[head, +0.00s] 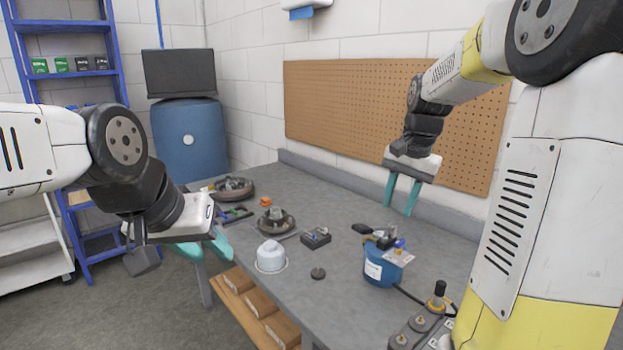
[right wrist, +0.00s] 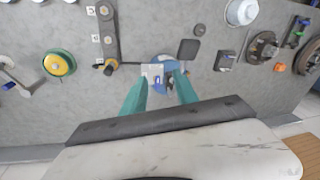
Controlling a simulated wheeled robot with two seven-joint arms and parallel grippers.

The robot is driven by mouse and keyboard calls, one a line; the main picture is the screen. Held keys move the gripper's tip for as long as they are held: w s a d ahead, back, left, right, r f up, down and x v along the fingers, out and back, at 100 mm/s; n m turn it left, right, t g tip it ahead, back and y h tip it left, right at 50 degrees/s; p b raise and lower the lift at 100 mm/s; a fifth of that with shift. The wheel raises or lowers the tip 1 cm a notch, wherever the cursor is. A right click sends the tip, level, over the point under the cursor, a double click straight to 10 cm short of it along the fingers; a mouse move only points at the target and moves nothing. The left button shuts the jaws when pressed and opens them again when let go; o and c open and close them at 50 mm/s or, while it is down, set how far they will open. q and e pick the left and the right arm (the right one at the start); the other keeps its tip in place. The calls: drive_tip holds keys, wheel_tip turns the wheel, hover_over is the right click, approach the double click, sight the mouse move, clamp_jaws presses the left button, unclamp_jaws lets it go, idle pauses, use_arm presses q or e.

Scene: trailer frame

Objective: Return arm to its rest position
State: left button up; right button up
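My right gripper (head: 403,194) hangs above the back right part of the grey workbench (head: 335,280), its two teal fingers pointing down and apart. In the right wrist view the same fingers (right wrist: 160,85) are spread with nothing held between them; a blue container (right wrist: 163,76) shows on the bench beyond them.
The bench holds a blue canister (head: 380,272), a white domed part (head: 270,257), a dark disc (head: 318,273), a small grey block (head: 316,238) and round hub parts (head: 276,221). A pegboard (head: 400,115) stands behind. Blue shelving (head: 68,150) and a blue barrel (head: 190,142) stand at left.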

drive_tip(key=s+a+r+n+t, duration=0.1)
drive_tip(key=s+a+n, duration=0.3)
drive_tip(key=s, duration=0.5)
drive_tip(key=s+a+n+t+y, duration=0.1)
drive_tip(key=s+a+n+t, duration=0.2)
drive_tip(key=s, duration=0.7)
drive_tip(key=shift+s+a+r+n, duration=0.3)
drive_tip(key=shift+a+r+n, duration=0.1)
drive_tip(key=shift+a, duration=0.55)
